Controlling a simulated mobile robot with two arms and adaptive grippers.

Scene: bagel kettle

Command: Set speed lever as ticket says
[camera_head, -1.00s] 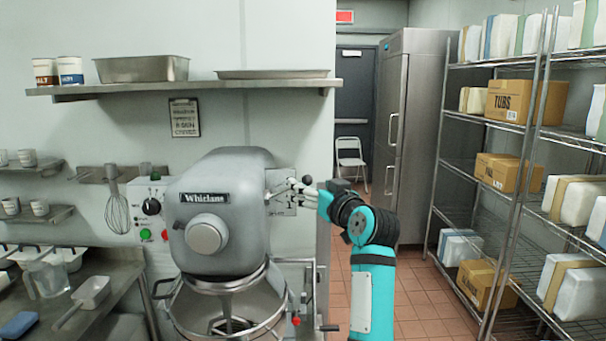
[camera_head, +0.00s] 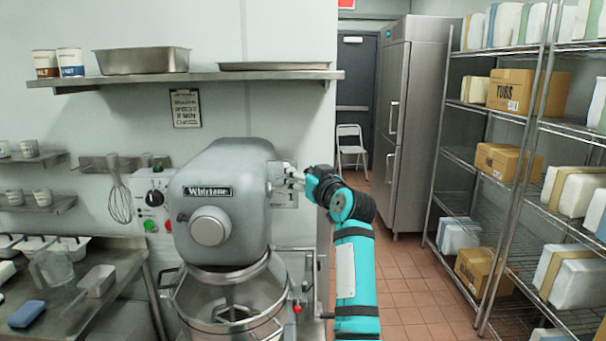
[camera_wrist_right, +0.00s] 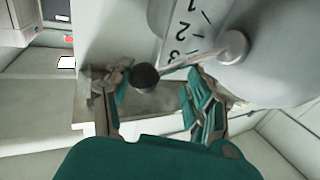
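The grey mixer (camera_head: 222,175) stands in the middle of the head view. Its speed plate (camera_wrist_right: 186,40) shows 1, 2 and 3 in the right wrist view. The speed lever's metal rod runs from a round pivot (camera_wrist_right: 232,46) past the 3 to a black knob (camera_wrist_right: 145,77). My right gripper (camera_wrist_right: 150,88) has its fingers apart, with the knob between them. I cannot tell if either finger touches it. In the head view my right gripper (camera_head: 292,180) is at the mixer's right side and hides the knob. A paper (camera_head: 186,108) hangs on the wall; its text is unreadable.
A bowl (camera_head: 225,305) sits under the mixer head. A control panel (camera_head: 153,200) with a dial and buttons is at its left. A shelf (camera_head: 200,77) runs above. A wire rack (camera_head: 520,150) stands at right; the tiled floor (camera_head: 405,275) before it is clear.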

